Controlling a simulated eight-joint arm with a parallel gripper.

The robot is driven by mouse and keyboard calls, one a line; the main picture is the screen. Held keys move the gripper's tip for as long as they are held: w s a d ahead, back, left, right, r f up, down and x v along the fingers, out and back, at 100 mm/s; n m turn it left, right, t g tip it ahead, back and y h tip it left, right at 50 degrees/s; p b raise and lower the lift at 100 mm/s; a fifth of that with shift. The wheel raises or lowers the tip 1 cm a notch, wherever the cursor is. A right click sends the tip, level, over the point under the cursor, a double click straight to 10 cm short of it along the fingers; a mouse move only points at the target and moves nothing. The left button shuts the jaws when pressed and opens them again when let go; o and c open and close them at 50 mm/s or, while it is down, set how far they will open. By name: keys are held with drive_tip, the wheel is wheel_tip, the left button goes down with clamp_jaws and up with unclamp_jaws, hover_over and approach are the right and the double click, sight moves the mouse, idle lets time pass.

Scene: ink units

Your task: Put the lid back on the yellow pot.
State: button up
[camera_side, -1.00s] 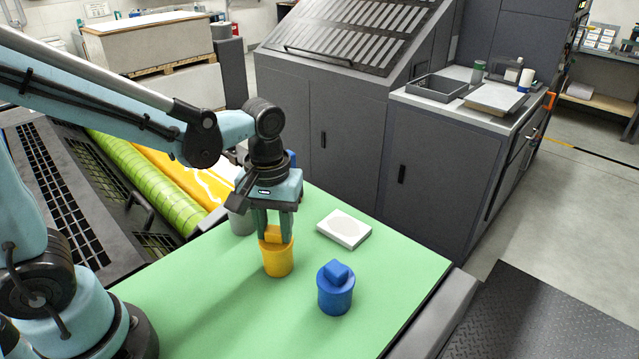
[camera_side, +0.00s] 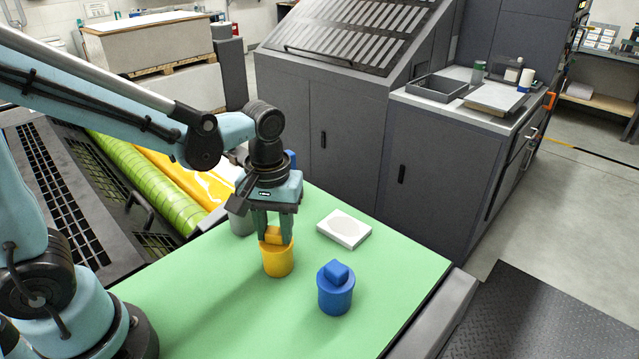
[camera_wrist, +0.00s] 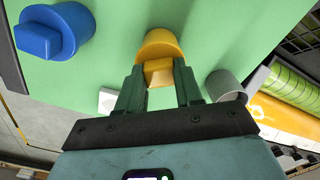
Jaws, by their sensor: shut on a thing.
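The yellow pot (camera_side: 278,264) stands upright on the green table top (camera_side: 200,300). It also shows in the wrist view (camera_wrist: 158,42). The yellow lid (camera_side: 274,237) sits at the pot's mouth, its block-shaped knob (camera_wrist: 158,72) between my fingers. My gripper (camera_side: 273,232) points down over the pot and is shut on the lid's knob. In the wrist view my gripper (camera_wrist: 158,85) has one finger on each side of the knob. The fingers hide part of the lid, so I cannot tell whether it is fully seated.
A blue pot (camera_side: 335,295) with its blue lid on stands to the right. A white block with a round pad (camera_side: 344,229) lies behind it. A grey cup (camera_side: 241,222) stands behind my gripper, with something blue partly hidden nearby. The front of the table is clear.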

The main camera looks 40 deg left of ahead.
idle(0.3)
drive_tip(key=o, duration=1.6)
drive_tip(key=shift+r, duration=3.5)
clamp_jaws()
drive_tip(key=shift+f, duration=0.15)
